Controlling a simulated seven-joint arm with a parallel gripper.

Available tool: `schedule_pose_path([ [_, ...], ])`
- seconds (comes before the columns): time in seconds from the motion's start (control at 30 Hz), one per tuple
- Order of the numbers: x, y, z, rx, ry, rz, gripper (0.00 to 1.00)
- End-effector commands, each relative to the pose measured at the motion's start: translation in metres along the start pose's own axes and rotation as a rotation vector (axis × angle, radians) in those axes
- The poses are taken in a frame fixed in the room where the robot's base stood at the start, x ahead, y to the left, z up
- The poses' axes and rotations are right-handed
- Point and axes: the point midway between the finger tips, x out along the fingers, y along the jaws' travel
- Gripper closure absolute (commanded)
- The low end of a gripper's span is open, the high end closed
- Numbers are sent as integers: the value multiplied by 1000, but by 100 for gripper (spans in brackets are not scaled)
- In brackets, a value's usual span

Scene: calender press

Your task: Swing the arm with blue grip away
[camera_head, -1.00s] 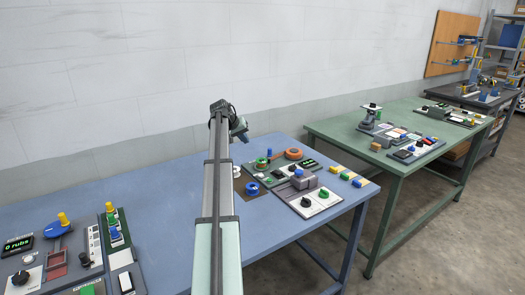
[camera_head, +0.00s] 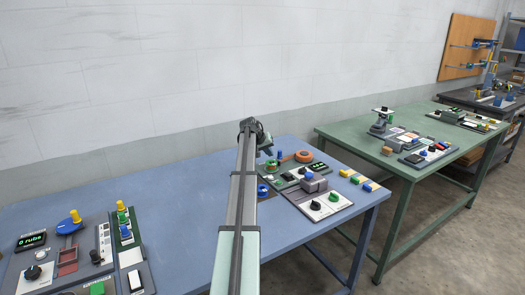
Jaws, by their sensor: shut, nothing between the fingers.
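At the end of my long arm, my gripper (camera_head: 268,151) hangs above the back left edge of the device panel on the blue table. It is small in this view; its fingers look shut, with nothing seen between them. An upright blue grip (camera_head: 280,155) stands just right of it, next to an orange ring (camera_head: 303,156). I cannot tell whether they touch. A pivoting arm under this grip cannot be made out. Another blue-topped part (camera_head: 308,175) sits on a grey block in front. My arm hides part of the table to the left.
The blue table (camera_head: 175,205) has free room left of my arm. At the front left is a panel with a display (camera_head: 31,240) reading "0 rubs" and a blue paddle (camera_head: 69,223) with yellow knob. Small coloured blocks (camera_head: 358,180) lie at the right edge. A green table (camera_head: 350,137) stands beyond.

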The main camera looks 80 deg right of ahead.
Motion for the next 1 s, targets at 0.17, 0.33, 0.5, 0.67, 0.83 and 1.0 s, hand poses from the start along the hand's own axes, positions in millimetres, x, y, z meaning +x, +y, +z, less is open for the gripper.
schedule_pose_path([
  [0.17,7,12,0,-1,0,-1,100],
  [0.33,8,16,0,-1,0,-1,100],
  [0.5,8,16,0,-1,0,-1,100],
  [0.67,8,16,0,-3,0,-1,100],
  [0.83,8,19,2,-24,12,-12,100],
  [1.0,9,20,3,-49,26,-26,100],
])
